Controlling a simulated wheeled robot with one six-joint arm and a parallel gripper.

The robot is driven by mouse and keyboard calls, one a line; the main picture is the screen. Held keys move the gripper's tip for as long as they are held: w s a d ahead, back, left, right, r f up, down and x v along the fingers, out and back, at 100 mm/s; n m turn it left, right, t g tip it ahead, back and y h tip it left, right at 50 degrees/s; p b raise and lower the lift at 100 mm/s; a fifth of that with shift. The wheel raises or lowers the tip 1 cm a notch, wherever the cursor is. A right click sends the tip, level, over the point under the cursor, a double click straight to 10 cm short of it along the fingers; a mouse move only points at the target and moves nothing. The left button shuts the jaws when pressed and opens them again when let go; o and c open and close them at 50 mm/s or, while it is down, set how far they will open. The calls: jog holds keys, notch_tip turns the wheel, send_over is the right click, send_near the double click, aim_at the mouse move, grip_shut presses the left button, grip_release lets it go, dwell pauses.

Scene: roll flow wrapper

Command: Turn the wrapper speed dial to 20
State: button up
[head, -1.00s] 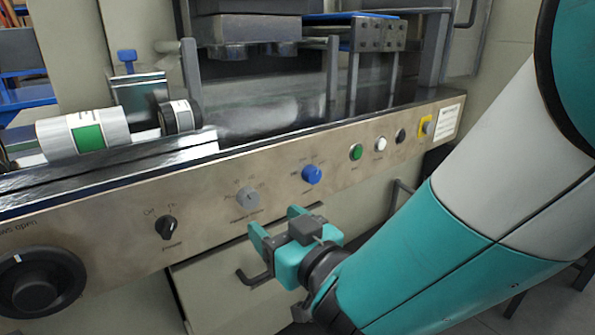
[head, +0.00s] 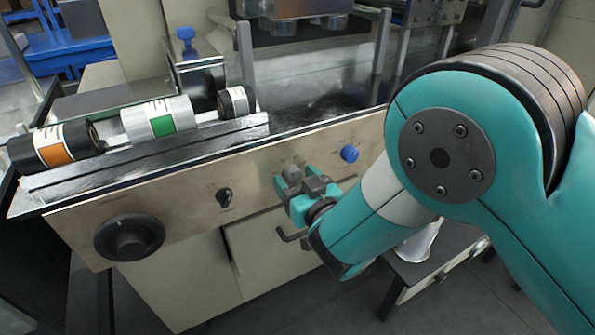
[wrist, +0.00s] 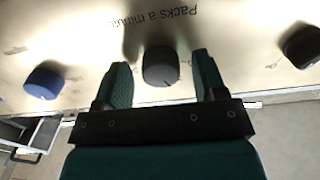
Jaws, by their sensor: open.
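My gripper (head: 295,186) is open at the panel, one finger on each side of the dial. In the wrist view, a gap shows between the dial and each finger of my gripper (wrist: 162,80). The dial's pointer and scale numbers cannot be read.
A blue knob (head: 349,153) and a black knob (head: 224,196) flank the dial. A large black handwheel-like knob (head: 129,238) is at the panel's left. Rolls (head: 160,119) lie on the machine's top. A drawer handle (head: 291,236) juts out below my gripper.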

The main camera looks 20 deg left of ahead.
jog(key=c, duration=0.9)
jog(key=shift+c, duration=0.2)
jog(key=shift+n, duration=0.3)
jog(key=n, duration=0.4)
jog(key=shift+r+n+p, duration=0.1)
jog(key=shift+n+p, duration=0.2)
jog(key=shift+p, duration=0.05)
jog(key=n+p, duration=0.1)
jog(key=n, duration=0.3)
jog(key=shift+n, duration=0.3)
